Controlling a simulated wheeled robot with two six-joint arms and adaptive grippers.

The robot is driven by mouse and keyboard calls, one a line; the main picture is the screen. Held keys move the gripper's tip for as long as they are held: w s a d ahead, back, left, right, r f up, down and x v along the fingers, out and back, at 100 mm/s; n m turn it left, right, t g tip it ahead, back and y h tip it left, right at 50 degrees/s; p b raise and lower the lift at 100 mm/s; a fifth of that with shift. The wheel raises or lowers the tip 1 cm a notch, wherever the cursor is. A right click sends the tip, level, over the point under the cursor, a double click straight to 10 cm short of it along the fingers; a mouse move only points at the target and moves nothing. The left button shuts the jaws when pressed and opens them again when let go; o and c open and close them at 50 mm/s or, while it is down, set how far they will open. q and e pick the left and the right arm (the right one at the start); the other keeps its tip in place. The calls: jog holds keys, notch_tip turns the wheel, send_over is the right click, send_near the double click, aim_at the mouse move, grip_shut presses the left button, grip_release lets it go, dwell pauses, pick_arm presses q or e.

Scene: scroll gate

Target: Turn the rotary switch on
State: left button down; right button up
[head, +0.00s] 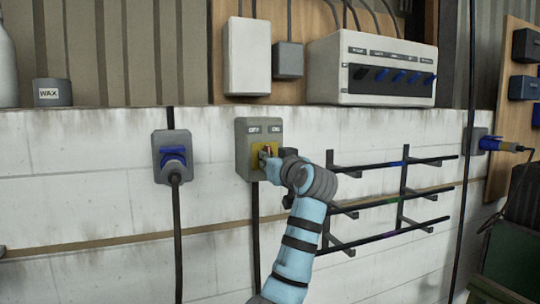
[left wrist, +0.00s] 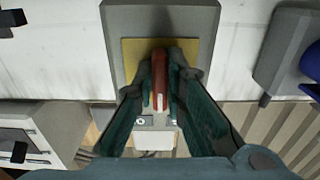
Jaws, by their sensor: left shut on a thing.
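The rotary switch is a grey box (head: 243,160) on the white block wall, with OFF and ON labels at its top and a yellow plate on its front. In the left wrist view its yellow plate (left wrist: 132,58) and red handle (left wrist: 161,78) show, the handle with a white mark at one end. My left gripper (head: 267,154) is at the switch front, its two fingers on either side of the red handle and shut on it. The handle stands nearly upright in the wrist view. Which label it points at is partly hidden by the fingers. My right gripper is not in view.
A grey socket with a blue plug (head: 174,157) is left of the switch. Racks with dark rods (head: 380,162) are to the right. A white control box (head: 372,70) with blue knobs and a white box (head: 247,56) are above the wall ledge.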

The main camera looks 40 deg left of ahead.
pick_arm(q)
jog(key=shift+s+a+r+m+p, duration=0.1)
jog(key=shift+m+p, duration=1.35)
jog(key=shift+m, duration=0.55)
jog(key=shift+s+r+m+p, duration=0.1)
jog(key=shift+m+p, duration=1.35)
jog(key=shift+m, duration=0.55)
jog(key=c, duration=1.8)
grip_release()
jog(key=shift+o, duration=0.7)
jog(key=shift+f, duration=0.1)
jog(key=v, duration=1.2)
